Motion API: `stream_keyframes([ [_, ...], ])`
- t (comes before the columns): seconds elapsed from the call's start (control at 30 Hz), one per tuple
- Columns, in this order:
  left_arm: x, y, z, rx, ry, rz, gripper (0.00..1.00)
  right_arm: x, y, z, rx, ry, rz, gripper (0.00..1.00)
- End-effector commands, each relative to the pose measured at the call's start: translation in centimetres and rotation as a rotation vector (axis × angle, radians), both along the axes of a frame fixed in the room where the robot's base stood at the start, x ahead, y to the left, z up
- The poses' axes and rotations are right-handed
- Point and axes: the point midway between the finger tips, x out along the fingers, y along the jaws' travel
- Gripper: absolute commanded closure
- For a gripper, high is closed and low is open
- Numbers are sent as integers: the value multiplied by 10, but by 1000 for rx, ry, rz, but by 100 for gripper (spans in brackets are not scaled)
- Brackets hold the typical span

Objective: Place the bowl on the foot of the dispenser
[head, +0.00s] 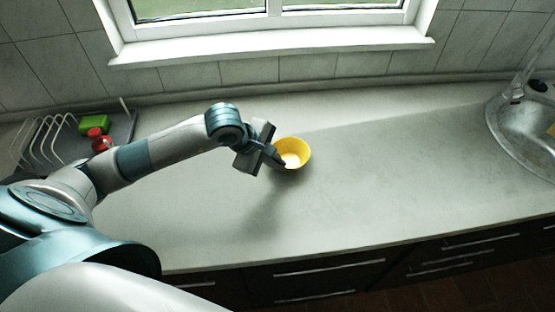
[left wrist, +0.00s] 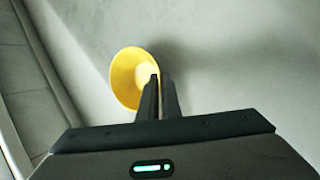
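A yellow bowl (head: 294,152) with a pale inside bottom is over the middle of the counter. My left gripper (head: 284,163) is at its near left rim in the head view. In the left wrist view the two fingers (left wrist: 160,84) are close together at the rim of the bowl (left wrist: 126,78), one over the inside and one outside. They look shut on the rim. A dark shadow shows near the bowl; whether it touches the counter is hard to tell. I make out no clear dispenser in either view. My right gripper is out of view.
A grey counter (head: 400,165) is mostly clear right of the bowl. A sink (head: 525,135) is at the far right. At the left are a white wire rack (head: 42,140), a green block (head: 95,124) and a small red object (head: 101,143). A window sill (head: 270,47) runs behind.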

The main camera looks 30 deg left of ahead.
Motion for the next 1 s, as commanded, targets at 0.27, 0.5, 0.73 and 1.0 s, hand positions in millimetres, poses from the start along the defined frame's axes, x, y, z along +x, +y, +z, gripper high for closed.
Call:
stream_keyframes([
  [0.27,0,0,-1,0,-2,0,100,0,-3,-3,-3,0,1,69],
  [0.5,0,0,-2,0,0,0,77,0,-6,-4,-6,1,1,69],
  [0.73,0,0,-2,0,0,0,77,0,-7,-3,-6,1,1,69],
  [1.0,-3,3,7,1,-1,0,77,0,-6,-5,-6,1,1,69],
])
